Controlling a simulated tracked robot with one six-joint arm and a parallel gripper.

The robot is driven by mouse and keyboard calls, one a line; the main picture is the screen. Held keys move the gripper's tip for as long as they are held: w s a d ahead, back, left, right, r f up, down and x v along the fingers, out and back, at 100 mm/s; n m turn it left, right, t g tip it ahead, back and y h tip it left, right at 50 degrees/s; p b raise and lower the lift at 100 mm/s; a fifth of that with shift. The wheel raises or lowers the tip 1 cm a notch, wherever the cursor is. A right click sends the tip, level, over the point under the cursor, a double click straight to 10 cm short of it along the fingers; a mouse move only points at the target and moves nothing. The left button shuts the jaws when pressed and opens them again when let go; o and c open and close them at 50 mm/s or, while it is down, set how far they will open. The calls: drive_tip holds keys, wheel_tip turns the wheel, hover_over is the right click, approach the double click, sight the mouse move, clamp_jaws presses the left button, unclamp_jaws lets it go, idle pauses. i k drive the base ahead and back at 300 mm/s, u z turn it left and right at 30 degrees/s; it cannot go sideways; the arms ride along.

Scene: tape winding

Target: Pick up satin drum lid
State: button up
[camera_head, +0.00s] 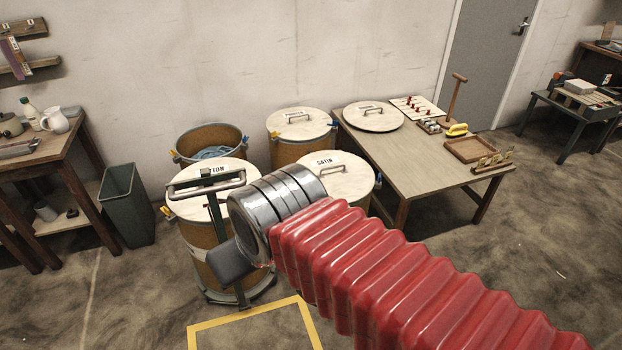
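The satin drum lid (346,184) is a round pale lid with a dark bar handle and a white label reading "SATIN". It sits flat on a drum in the middle of the view, left of the table. My arm's grey end section covers its lower left part. My gripper (232,262) shows only as a dark block at the arm's end, in front of the left drum. It is left of and nearer than the satin lid, apart from it. Its fingers cannot be made out.
A green-framed trolley with a bar handle (205,182) stands against a front-left lidded drum. Behind are an open drum (190,155) with blue material inside and another lidded drum (300,123). Another round lid (373,120) lies on the table (425,167). A green bin (124,207) stands left.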

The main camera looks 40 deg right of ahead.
sight(343, 174)
drive_tip(key=u, duration=3.35)
drive_tip(key=k, duration=2.25)
